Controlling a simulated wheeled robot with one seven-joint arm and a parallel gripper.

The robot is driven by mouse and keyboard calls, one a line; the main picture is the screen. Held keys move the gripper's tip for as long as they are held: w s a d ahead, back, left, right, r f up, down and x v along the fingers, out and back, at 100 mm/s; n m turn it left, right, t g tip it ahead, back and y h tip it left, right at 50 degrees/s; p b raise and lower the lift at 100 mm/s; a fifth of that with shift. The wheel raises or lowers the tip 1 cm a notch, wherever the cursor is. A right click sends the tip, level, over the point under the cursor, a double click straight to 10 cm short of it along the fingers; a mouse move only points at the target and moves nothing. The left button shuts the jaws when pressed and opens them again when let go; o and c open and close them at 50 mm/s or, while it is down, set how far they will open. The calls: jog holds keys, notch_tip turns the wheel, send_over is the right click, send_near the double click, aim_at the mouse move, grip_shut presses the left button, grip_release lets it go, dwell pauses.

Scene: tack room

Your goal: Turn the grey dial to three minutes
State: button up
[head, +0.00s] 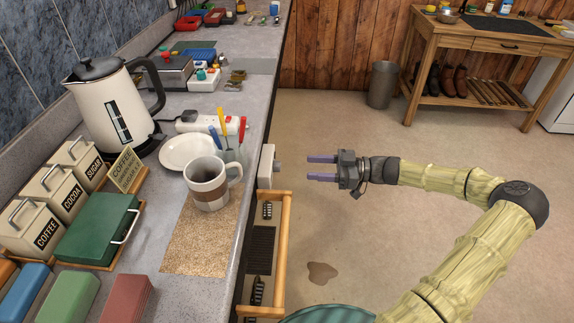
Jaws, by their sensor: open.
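A pale box (265,167) is fixed at the front edge of the counter, above the wooden rail. A small grey dial (278,165) sticks out from its right side. Its markings and setting are too small to read. My gripper (310,168) is open and empty, with two purple-grey fingers pointing left at the dial. The fingertips are a short way to the right of the dial, at about its height in the picture, and appear apart from it.
A mug (208,186) stands on a cork mat (190,250) near the edge. A plate (186,151), kettle (108,105) and canisters stand behind. Floor on the right is open, with a brown stain (321,272).

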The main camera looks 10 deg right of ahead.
aim_at(277, 166)
jog(key=x, duration=0.8)
jog(key=shift+a, duration=0.25)
jog(key=shift+w, duration=0.1)
jog(key=c, duration=1)
